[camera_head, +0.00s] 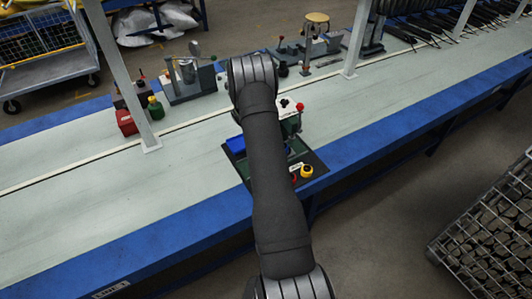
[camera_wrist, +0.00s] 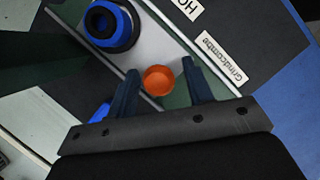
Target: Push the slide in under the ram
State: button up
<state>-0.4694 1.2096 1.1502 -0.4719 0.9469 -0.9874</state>
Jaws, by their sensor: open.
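In the wrist view my gripper (camera_wrist: 160,69) is open, with one dark finger on each side of a round orange knob (camera_wrist: 158,80). The knob sits between the fingers, and I cannot tell whether either finger touches it. A blue ring with a dark centre (camera_wrist: 108,25) lies on a pale grey plate (camera_wrist: 153,42) beyond the left finger. I cannot tell for certain which part is the slide. In the head view the fixture has a white block (camera_head: 287,106), a red ball (camera_head: 300,106) and a yellow knob (camera_head: 306,171). My arm hides its middle and my gripper; the ram is not clearly visible.
The fixture stands on a dark mat (camera_head: 318,165) near the front blue edge of the pale bench (camera_head: 100,205). The bench's front left is clear.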

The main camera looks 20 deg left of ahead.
jog(key=shift+d+f, duration=0.2)
jog(key=shift+f, duration=0.3)
grip_shut()
jog(key=shift+w+d, duration=1.6)
jog(key=shift+w, duration=0.05)
grip_release()
jog(key=shift+w, duration=0.1)
